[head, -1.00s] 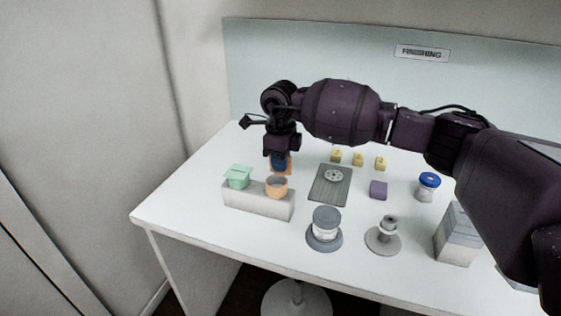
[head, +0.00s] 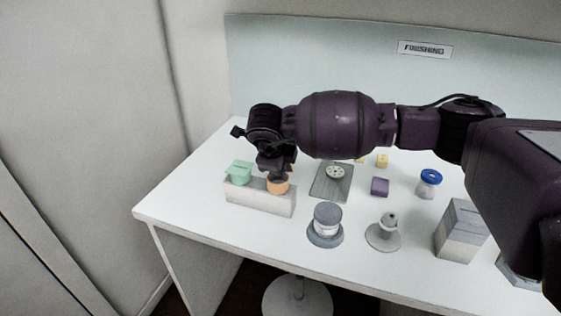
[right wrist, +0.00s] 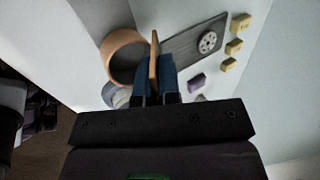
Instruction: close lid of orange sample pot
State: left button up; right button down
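The orange sample pot (head: 278,186) sits at the right end of a light grey block, with its mouth open. In the right wrist view the pot (right wrist: 113,59) shows its round rim and dark inside. Its orange lid (right wrist: 154,52) stands up at the pot's right side there, seen nearly edge-on. My right gripper (right wrist: 160,72) has its blue fingers close together, right against or beside the lid; I cannot tell whether they touch it. In the head view my right gripper (head: 277,172) is just above and behind the pot, and hides most of the lid. My left gripper is not in view.
A green pot (head: 239,173) stands left on the grey block (head: 258,199). The table's front left is clear.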

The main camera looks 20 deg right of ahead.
jog(key=shift+s+a+f+t+h, duration=0.1)
jog(key=shift+t+h, duration=0.2)
dwell(0.4)
jog(key=c, duration=1.3)
grip_release()
jog(key=shift+s, duration=0.1)
jog(key=v, duration=1)
jog(key=shift+s+a+r, duration=0.25)
